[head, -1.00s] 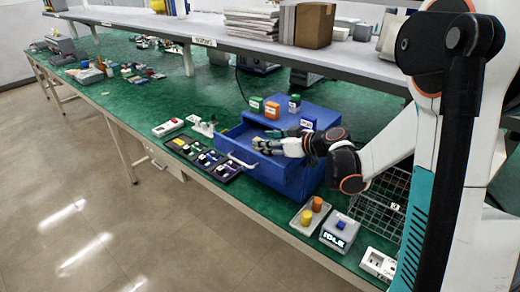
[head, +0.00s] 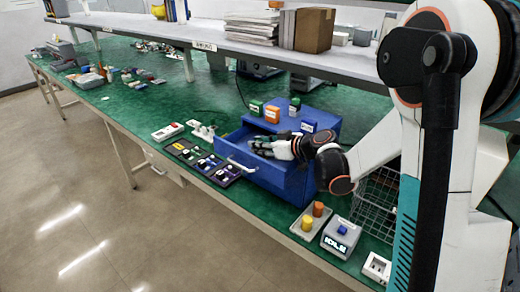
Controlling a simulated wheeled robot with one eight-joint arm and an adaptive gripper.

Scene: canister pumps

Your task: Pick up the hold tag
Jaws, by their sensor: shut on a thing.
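My gripper (head: 258,147) is over the open drawer (head: 248,176) of a blue cabinet (head: 298,186), low near its opening. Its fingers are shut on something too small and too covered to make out. I cannot pick out the hold tag by sight in this view; the fingers and the drawer wall hide much of the drawer's inside. The drawer's pale handle (head: 240,166) faces the front left, below the fingertips.
A green box (head: 256,108), an orange box (head: 272,114) and a blue box (head: 309,126) stand on the cabinet. A dark tray (head: 203,160) lies left of it. A wire basket (head: 376,205) and a grey device (head: 341,236) are at right. The shelf (head: 240,38) runs above.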

